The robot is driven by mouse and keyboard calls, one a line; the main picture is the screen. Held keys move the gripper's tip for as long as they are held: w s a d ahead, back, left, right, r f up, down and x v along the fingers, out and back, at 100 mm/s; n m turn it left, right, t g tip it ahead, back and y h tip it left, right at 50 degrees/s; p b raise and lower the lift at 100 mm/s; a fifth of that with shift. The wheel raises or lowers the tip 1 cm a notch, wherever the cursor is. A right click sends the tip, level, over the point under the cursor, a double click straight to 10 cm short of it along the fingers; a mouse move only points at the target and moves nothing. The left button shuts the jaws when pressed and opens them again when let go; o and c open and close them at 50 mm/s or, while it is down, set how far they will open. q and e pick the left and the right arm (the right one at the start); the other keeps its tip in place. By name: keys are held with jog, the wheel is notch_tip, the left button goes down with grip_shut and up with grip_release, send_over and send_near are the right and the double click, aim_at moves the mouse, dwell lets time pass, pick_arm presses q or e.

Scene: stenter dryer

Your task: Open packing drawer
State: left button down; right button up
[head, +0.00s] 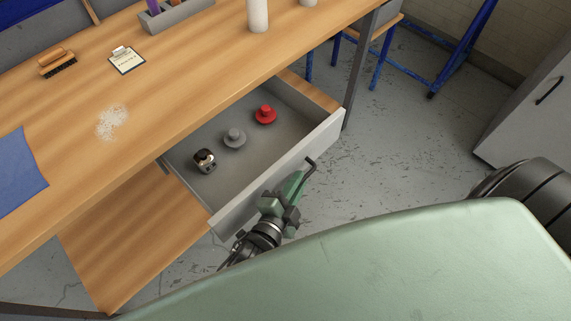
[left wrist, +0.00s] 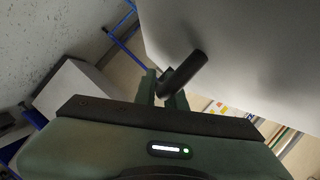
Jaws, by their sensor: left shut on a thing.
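The packing drawer (head: 232,211) is a grey drawer under the wooden table, and it stands pulled out, with its inside in view. Its dark bar handle (head: 311,164) is on the front panel. My left gripper (head: 302,177) is shut on the handle in front of the drawer. In the left wrist view the dark handle (left wrist: 188,72) lies between the fingers (left wrist: 163,88), next to the pale drawer front (left wrist: 240,50). Inside the drawer are a red knobbed piece (head: 265,115), a grey knobbed piece (head: 235,137) and a small black and white item (head: 204,160). My right gripper is out of view.
The wooden table (head: 180,75) carries a brush (head: 57,63), a clipboard (head: 127,60), a white powder patch (head: 112,122), a blue cloth (head: 18,172) and a white cylinder (head: 258,15). A grey cabinet (head: 530,110) stands at right. Open floor (head: 400,140) lies between.

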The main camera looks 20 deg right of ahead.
pick_arm(q)
jog(key=shift+s+d+f, duration=0.1)
jog(key=shift+s+d, duration=0.1)
jog(key=shift+s, duration=0.35)
jog(key=shift+s+d+f, duration=0.1)
jog(key=shift+s+d, duration=0.05)
jog(key=shift+s, duration=0.35)
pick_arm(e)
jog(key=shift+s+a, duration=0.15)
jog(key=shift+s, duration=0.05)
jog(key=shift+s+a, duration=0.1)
pick_arm(q)
jog(key=c, duration=1.8)
grip_release()
jog(key=shift+r, duration=0.1)
jog(key=shift+o, duration=0.2)
jog(key=v, duration=0.7)
jog(key=shift+s+a, duration=0.25)
jog(key=shift+a, duration=0.05)
jog(key=shift+r, duration=0.1)
